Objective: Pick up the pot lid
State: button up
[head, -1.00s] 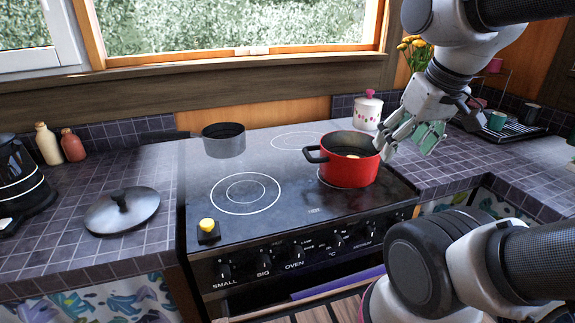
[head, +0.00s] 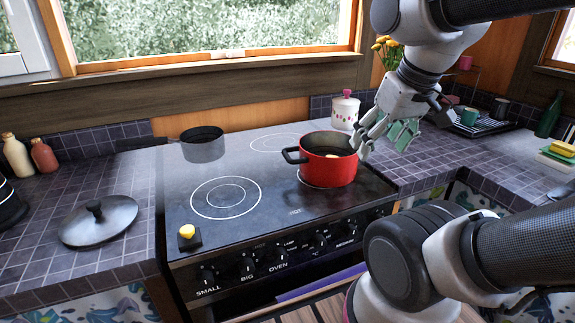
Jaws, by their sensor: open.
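The pot lid (head: 99,221) is a dark grey disc with a black knob. It lies flat, knob up, on the tiled counter left of the stove. A red pot (head: 329,160) with dark handles stands uncovered on the stove, with something pale inside. My gripper (head: 378,140) hangs at the pot's right rim, far to the right of the lid. Its fingers are spread and I see nothing held in them. I cannot tell whether a finger touches the pot.
A grey saucepan (head: 203,146) stands at the stove's back left. A yellow item on a small dark block (head: 188,238) sits at the front left edge. Bottles (head: 43,154) stand behind the lid, and a black appliance (head: 10,205) is at far left. The counter around the lid is clear.

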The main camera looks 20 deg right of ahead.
aim_at(99, 220)
jog(key=i+j, duration=0.1)
jog(key=j, duration=1.35)
jog(key=k+u, duration=0.05)
